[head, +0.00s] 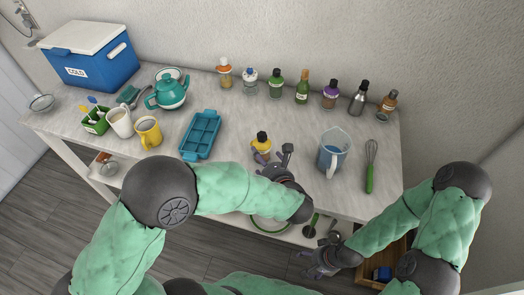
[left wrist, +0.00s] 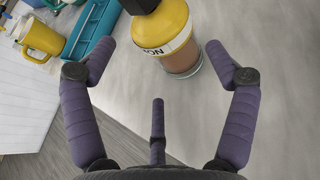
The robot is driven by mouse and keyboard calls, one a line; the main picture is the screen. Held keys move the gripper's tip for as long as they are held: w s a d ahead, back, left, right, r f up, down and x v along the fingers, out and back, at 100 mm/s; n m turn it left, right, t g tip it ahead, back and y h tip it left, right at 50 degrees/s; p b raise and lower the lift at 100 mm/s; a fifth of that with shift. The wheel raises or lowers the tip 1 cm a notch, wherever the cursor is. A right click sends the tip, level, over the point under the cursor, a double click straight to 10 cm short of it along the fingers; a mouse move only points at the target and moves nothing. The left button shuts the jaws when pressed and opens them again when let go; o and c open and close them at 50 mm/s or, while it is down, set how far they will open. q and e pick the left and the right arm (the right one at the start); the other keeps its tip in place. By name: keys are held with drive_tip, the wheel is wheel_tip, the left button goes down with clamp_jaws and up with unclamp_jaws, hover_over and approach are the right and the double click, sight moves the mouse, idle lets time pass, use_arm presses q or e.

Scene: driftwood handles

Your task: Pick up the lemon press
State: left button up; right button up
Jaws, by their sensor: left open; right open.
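The lemon press, seemingly the yellow bottle with a black top, a clear lower part and a partly readable label (head: 262,142), stands near the front middle of the counter. In the left wrist view the lemon press (left wrist: 178,35) is large, its top cut off by the frame edge. My left gripper (head: 272,156) is open at it, its purple fingers spread to either side. In the left wrist view the gripper (left wrist: 160,47) shows a gap between its fingers and the bottle. My right gripper (head: 322,262) is open and empty, low in front of the counter.
A teal tray (head: 201,135) lies left of the bottle, with a yellow mug (head: 148,132) beyond. A measuring jug (head: 333,152) and a whisk (head: 370,166) are to the right. Several bottles line the back. An open wooden drawer (head: 397,250) is at lower right.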

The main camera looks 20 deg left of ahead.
sight(261, 154)
use_arm(q)
drive_tip(key=b+x, duration=0.1)
drive_tip(key=x, duration=0.4)
drive_tip(key=shift+w, duration=0.1)
drive_tip(key=c, duration=0.9)
drive_tip(key=shift+r, duration=0.2)
drive_tip(key=shift+c, duration=0.2)
